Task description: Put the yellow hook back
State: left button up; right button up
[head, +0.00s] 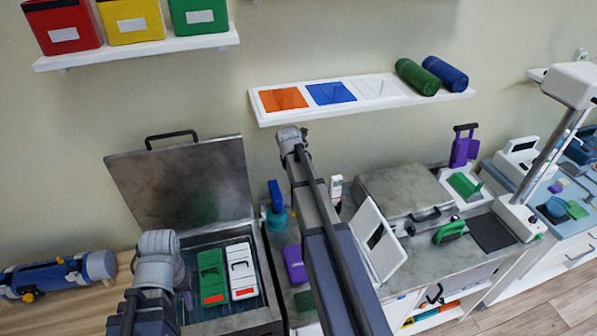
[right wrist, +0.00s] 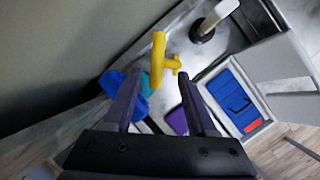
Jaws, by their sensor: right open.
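A yellow hook-like piece (right wrist: 158,70) with short side pegs shows in the right wrist view, in line with the gap between my right fingers. My right gripper (right wrist: 160,100) is open there, and the piece is not gripped. In the head view I cannot make out the yellow piece; my right arm covers part of the counter. My left gripper (head: 176,285) is at the lower left, over the open grey bin (head: 240,310); its fingers are mostly hidden behind the wrist.
Beside the yellow piece are a blue and teal object (right wrist: 135,92) and a purple item (right wrist: 176,121). A tilted white panel (head: 375,240) stands right of my right arm. A wall shelf (head: 262,118) with coloured squares is above. A raised grey lid (head: 182,182) stands behind the bin.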

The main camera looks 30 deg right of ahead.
jog(key=s+a+f+m+g+y, duration=0.1)
jog(key=s+a+m, duration=0.9)
jog(key=a, duration=0.7)
jog(key=s+a+m+g+y, duration=0.1)
jog(key=s+a+m+g, duration=0.1)
jog(key=s+a+m, duration=0.8)
jog(key=shift+s+a+f, duration=0.35)
jog(key=shift+s+a, duration=2.4)
jog(key=shift+a, duration=1.2)
